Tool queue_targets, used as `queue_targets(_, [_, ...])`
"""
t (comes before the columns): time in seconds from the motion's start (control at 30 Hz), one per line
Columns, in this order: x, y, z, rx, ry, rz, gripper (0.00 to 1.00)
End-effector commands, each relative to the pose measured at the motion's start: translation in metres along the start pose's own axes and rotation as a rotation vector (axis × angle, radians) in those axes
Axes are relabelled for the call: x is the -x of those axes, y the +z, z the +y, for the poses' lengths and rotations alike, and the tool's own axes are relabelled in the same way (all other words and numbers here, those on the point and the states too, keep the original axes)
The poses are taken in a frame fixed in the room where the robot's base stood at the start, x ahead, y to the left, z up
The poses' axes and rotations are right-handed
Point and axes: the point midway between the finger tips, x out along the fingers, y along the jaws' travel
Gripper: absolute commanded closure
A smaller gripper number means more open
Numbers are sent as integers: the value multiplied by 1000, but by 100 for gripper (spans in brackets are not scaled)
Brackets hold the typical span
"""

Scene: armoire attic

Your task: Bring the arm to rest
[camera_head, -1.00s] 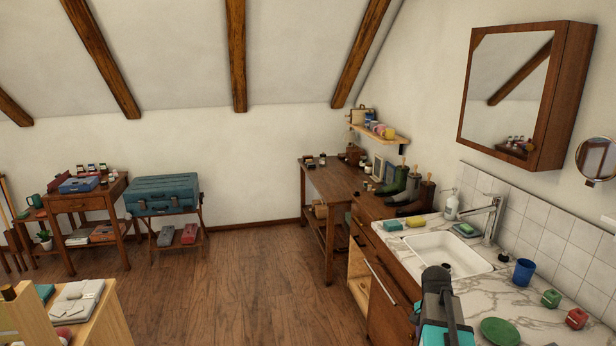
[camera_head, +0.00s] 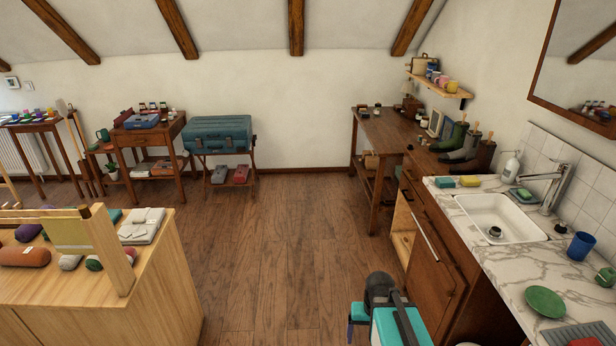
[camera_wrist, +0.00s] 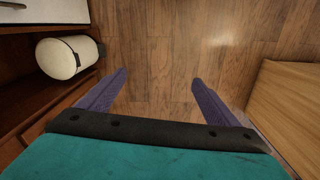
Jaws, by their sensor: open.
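My gripper (camera_wrist: 158,82) shows in the wrist view with its two purple fingers spread apart. Nothing is between them, and bare wooden floor (camera_wrist: 165,60) lies beyond. In the head view my teal and black arm (camera_head: 390,315) is at the bottom, left of the sink counter and low over the floor. The fingers are mostly hidden there, with only a small bluish part showing at the arm's left side.
A marble counter (camera_head: 490,232) with a sink (camera_head: 497,213) stands on the right. A light wooden unit (camera_head: 160,290) with rolled items stands on the left. A white cylinder (camera_wrist: 58,58) sits by a dark cabinet in the wrist view. Open floor (camera_head: 285,240) lies between.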

Motion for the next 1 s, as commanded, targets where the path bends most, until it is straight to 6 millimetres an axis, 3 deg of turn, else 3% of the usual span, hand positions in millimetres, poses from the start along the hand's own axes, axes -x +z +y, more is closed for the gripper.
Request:
queue_targets(0.1, [-8,8,-19,83,-10,3,15])
queue_targets(0.47, [-75,50,-15,83,-6,-94,15])
queue_targets(1.0, [-210,167,-7,86,3,-326,15])
